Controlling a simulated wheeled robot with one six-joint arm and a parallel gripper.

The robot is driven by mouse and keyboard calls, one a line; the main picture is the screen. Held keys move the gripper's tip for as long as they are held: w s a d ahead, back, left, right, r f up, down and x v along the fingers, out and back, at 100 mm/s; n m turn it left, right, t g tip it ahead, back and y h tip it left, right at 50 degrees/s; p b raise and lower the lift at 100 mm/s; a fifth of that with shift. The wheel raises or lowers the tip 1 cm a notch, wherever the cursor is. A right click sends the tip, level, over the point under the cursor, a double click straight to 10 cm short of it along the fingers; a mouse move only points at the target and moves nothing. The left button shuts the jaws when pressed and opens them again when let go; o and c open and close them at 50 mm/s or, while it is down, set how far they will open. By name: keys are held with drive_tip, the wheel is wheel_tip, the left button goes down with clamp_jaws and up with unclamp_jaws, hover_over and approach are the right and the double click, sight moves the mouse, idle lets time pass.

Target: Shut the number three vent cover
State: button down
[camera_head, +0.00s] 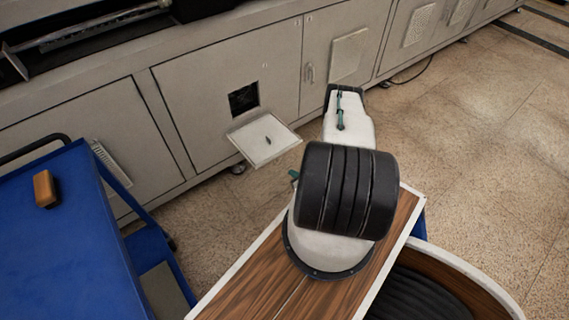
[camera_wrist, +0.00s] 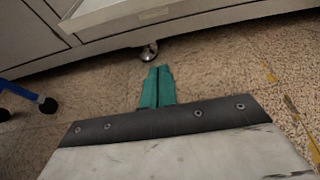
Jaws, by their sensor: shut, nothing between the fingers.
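A pale square vent cover (camera_head: 264,139) hangs open in the head view, folded down and outward below a dark square vent opening (camera_head: 243,98) in the grey cabinet front. A small dark knob or latch sits on its upper face. No number is readable on it. The cover's near edge and underside (camera_wrist: 120,12) appear along the top of the wrist view. My gripper (camera_wrist: 152,68) has teal fingers, shut together and empty, pointing toward the cabinet base, below and apart from the cover. In the head view my arm hides most of the gripper; a bit of teal (camera_head: 293,175) shows.
A blue cart (camera_head: 70,240) with an orange-brown block (camera_head: 45,189) stands at the left. Other vent panels (camera_head: 348,54) lie flat against the cabinet farther right. A caster (camera_wrist: 149,53) stands under the cabinet. The speckled floor (camera_head: 470,170) at the right is clear.

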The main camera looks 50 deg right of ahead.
drive_tip(key=w+d, duration=0.2)
drive_tip(key=w, duration=0.7)
drive_tip(key=shift+r, duration=0.2)
